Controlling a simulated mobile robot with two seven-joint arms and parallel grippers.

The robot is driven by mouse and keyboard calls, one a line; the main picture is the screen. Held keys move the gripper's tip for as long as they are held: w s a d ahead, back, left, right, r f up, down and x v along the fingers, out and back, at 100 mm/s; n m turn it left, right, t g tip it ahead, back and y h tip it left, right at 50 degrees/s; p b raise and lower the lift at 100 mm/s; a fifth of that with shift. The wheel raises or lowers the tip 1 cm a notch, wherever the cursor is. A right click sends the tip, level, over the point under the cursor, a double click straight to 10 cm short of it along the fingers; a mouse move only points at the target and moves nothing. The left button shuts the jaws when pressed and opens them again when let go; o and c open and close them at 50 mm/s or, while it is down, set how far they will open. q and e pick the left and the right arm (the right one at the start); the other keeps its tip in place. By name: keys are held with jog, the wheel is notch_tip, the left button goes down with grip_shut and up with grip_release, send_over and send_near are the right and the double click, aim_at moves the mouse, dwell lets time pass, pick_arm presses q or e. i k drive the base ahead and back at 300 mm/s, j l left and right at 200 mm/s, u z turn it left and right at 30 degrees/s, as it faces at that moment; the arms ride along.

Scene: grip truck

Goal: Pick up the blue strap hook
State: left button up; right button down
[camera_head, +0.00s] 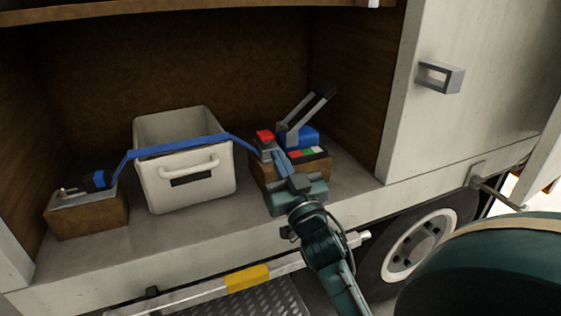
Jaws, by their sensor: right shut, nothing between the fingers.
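A blue strap (178,147) runs over the white bin, from a wooden block (88,218) on the left to a wooden block (262,177) on the right. On the left block lies a metal fitting (75,196) with a blue part (94,180); it looks like a hook, but is too small to be sure. On the right block are a red-topped part (265,137) and a blue base with a raised grey lever (310,115). My right gripper (281,160) is shut and empty in front of the right block, by the strap's right end. My left gripper is out of view.
The white bin (187,183) with a front handle stands between the blocks on the grey truck floor (180,230). A brown back wall and a shelf above enclose the compartment. A pale door (480,70) is at right, a wheel (418,245) and step below.

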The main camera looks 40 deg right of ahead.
aim_at(99, 181)
jog(key=k+j, duration=0.15)
jog(key=k, duration=0.35)
jog(key=k+j, duration=0.2)
jog(key=k, duration=0.25)
